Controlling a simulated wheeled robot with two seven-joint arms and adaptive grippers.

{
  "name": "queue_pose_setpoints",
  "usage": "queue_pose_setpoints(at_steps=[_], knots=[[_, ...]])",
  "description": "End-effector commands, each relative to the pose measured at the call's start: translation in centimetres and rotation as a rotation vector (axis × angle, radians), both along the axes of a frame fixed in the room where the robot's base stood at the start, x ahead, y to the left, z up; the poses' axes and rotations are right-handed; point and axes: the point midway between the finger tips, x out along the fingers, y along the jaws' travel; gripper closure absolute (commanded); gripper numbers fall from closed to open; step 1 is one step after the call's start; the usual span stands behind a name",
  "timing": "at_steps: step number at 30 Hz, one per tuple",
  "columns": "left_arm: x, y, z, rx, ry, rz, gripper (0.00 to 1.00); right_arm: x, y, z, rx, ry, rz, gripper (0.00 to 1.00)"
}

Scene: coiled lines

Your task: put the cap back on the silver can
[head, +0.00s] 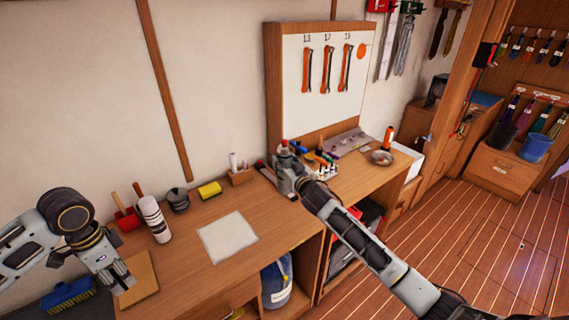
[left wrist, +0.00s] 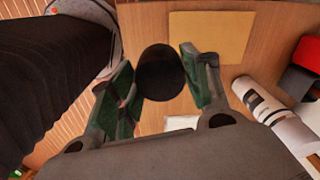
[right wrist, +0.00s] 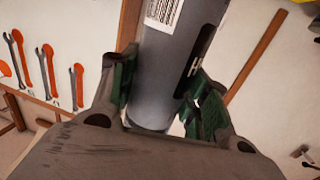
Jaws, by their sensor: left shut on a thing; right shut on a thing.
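My left gripper (head: 120,285) is at the lower left of the head view, above the near left end of the bench. In the left wrist view its fingers (left wrist: 162,88) are shut on a dark round cap (left wrist: 160,75). My right gripper (head: 283,172) is over the middle of the bench. Cap and can are far apart. The cap is hard to make out in the head view.
A white striped can (head: 154,218), a dark lidded pot (head: 178,200) and a yellow sponge (head: 209,189) stand along the back of the bench. A tan board (head: 140,278) lies below the left gripper. A pale square mat (head: 228,237) lies bare mid-bench, with free wood around it.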

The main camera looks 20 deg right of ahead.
Motion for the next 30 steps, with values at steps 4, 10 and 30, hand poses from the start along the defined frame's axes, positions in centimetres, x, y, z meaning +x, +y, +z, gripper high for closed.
queue_pose_setpoints(at_steps=[4, 10, 30], knots=[[0.0, 0.0, 0.0, 0.000, 0.000, 0.002, 0.64, 0.0, 0.0, 0.1, 0.000, -0.002, 0.000, 0.97], [0.0, 0.0, 0.0, 0.000, 0.000, 0.038, 0.64, 0.0, 0.0, 0.1, 0.000, -0.002, 0.000, 0.97], [1.6, 1.5, -0.2, 0.000, 0.000, 0.578, 0.64, -0.8, 1.1, 4.4, -0.002, -0.007, 0.023, 0.97]])
